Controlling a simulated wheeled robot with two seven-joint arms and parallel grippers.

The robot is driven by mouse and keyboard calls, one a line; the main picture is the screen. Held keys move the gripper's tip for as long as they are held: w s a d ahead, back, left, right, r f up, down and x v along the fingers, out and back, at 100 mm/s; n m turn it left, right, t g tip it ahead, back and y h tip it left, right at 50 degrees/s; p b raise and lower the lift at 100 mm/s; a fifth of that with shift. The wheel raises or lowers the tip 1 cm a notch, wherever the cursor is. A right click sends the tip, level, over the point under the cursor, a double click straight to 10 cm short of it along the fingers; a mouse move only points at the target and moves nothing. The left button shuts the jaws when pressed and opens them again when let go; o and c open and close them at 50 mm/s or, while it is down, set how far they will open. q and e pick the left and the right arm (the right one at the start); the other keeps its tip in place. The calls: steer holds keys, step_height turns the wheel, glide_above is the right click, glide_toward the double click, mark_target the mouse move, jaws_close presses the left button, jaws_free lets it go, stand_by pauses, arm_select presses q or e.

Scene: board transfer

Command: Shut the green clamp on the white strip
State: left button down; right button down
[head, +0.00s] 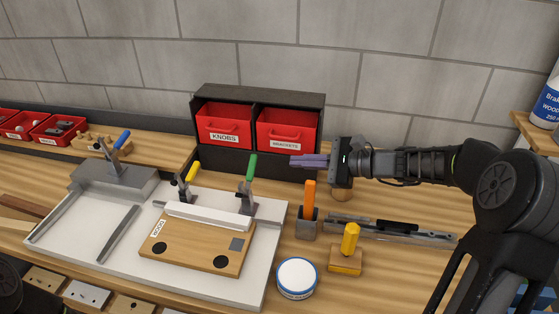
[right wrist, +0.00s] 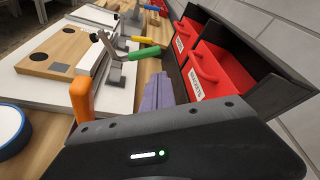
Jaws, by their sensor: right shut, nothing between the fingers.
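The white strip lies along the back edge of a wooden board (head: 195,245) marked "DOOR". A yellow-handled clamp (head: 190,173) stands near the strip's left part. My right gripper (head: 294,160) is shut and empty, its purple fingers pointing left, apart from and right of the green handle. They also show in the right wrist view (right wrist: 157,90). My left gripper is not in view.
Red bins (head: 224,120) in a black rack stand close behind the clamps. An orange-handled tool (head: 309,195) in a block stands below my right gripper. A yellow-handled tool (head: 350,238), a white round tin (head: 297,278) and a blue-handled clamp (head: 121,139) stand around the white plate.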

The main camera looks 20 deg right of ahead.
steer(key=p+x, duration=0.2)
steer(key=x, duration=0.7)
steer(key=shift+w+a, duration=0.25)
steer(key=shift+a, duration=0.05)
steer(key=shift+s+a+r+b, duration=0.15)
steer(key=shift+s+r+b, duration=0.15)
steer(key=shift+r, duration=0.15)
steer(key=shift+w, duration=0.1)
step_height(320, 180, up, 10)
steer(key=shift+b, duration=0.35)
